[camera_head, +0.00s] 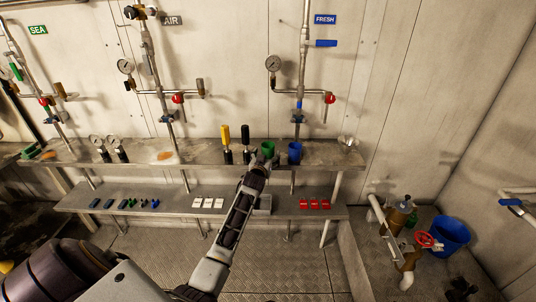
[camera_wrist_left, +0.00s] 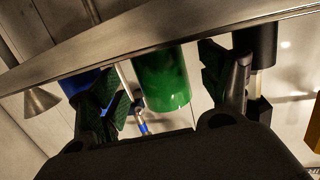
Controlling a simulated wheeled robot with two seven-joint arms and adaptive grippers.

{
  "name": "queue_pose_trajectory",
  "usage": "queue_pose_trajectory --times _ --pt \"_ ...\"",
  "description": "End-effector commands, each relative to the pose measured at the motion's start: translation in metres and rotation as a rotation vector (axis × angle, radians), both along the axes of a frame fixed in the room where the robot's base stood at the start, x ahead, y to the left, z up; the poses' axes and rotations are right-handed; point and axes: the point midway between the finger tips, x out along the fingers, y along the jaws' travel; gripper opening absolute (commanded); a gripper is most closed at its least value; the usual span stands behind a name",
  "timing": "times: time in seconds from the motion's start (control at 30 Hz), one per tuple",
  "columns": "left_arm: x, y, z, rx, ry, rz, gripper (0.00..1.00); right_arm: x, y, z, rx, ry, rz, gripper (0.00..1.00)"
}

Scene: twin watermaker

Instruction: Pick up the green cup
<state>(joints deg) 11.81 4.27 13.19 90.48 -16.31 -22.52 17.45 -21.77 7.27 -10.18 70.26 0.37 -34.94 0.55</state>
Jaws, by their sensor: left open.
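The green cup (camera_head: 268,147) stands on the upper metal shelf, just left of a blue cup (camera_head: 295,150). My left gripper (camera_head: 263,160) is at the shelf's front edge, right in front of the green cup and partly covering it. In the left wrist view the green cup (camera_wrist_left: 165,80) appears between the two spread fingers of the left gripper (camera_wrist_left: 160,88), with a visible gap on each side. The picture is tilted there, and the shelf edge crosses above the cup. My right gripper is not in view.
A black-handled tool (camera_head: 245,138) and a yellow-handled tool (camera_head: 226,138) stand left of the green cup. A metal funnel (camera_head: 347,143) is at the shelf's right end. The lower shelf (camera_head: 180,197) carries small blocks and a grey box (camera_head: 262,204). Pipes and gauges rise behind.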

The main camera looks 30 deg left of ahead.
Motion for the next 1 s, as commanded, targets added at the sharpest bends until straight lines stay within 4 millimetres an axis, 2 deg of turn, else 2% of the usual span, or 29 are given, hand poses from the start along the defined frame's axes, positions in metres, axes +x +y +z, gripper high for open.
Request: queue_pose_trajectory --times 0.13,0.4,0.73,1.0 --pt "0.010 0.003 -0.002 0.000 0.001 0.000 0.78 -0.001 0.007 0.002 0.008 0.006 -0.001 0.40" --pt "0.013 0.005 -0.003 0.000 0.001 0.000 0.78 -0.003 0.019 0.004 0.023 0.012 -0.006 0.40" --pt "0.013 0.005 -0.002 0.000 0.001 0.000 0.78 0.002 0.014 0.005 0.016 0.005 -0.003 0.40" --pt "0.013 0.005 -0.003 0.000 0.001 0.000 0.43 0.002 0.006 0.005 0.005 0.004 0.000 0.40"
